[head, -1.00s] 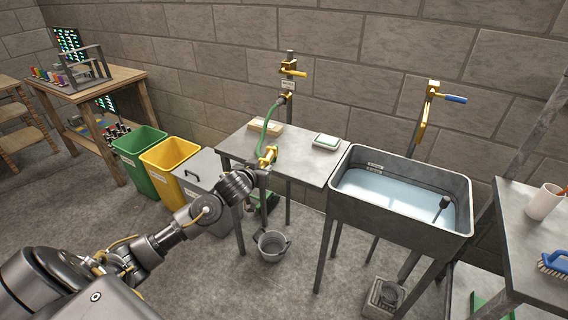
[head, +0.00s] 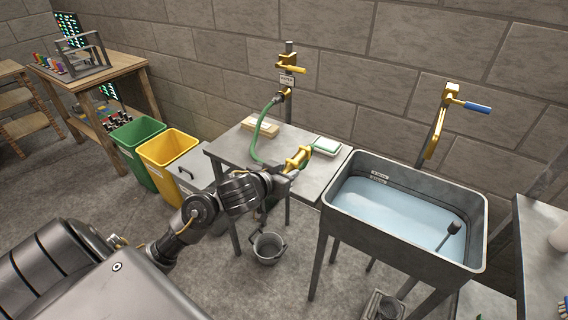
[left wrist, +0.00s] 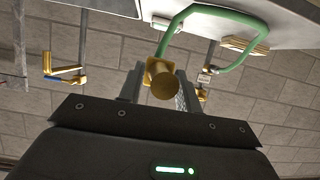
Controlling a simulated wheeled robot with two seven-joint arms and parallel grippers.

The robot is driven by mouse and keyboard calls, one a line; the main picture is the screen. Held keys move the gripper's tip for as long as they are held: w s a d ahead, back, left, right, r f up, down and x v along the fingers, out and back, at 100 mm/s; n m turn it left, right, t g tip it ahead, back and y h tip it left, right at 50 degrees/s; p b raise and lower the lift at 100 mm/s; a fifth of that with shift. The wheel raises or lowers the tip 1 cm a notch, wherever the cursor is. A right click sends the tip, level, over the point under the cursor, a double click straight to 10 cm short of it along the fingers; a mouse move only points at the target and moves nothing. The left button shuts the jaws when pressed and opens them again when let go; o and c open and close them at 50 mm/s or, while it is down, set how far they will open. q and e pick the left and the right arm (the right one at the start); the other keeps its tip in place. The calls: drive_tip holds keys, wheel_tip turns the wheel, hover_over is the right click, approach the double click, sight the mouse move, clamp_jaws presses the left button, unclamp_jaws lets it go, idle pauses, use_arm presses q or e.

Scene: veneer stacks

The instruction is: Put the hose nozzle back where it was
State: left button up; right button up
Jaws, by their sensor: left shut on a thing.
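The brass hose nozzle (head: 298,157) is held above the small grey table by my left gripper (head: 285,171). It also shows in the left wrist view (left wrist: 162,82), between the two fingers, with its round end toward the camera. The green hose (head: 257,136) runs from the nozzle to the brass water tap (head: 284,94) on the post behind the table. My left gripper is shut on the nozzle. My right gripper is not in view.
A water-filled sink (head: 398,258) stands to the right, with a brass lever fixture (head: 443,118) behind. A bucket (head: 268,247) stands on the floor. Green and yellow bins (head: 168,155) stand left.

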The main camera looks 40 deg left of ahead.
use_arm(q)
drive_tip(key=shift+w, duration=0.2)
drive_tip(key=w+a+f, duration=0.5)
drive_tip(key=a+f, duration=0.7)
drive_tip(key=shift+w+a+f, duration=0.15)
drive_tip(key=shift+a+f, duration=0.1)
drive_tip(key=shift+f, duration=0.15)
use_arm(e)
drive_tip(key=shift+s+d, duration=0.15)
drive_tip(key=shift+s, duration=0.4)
use_arm(q)
drive_tip(key=o, duration=1.2)
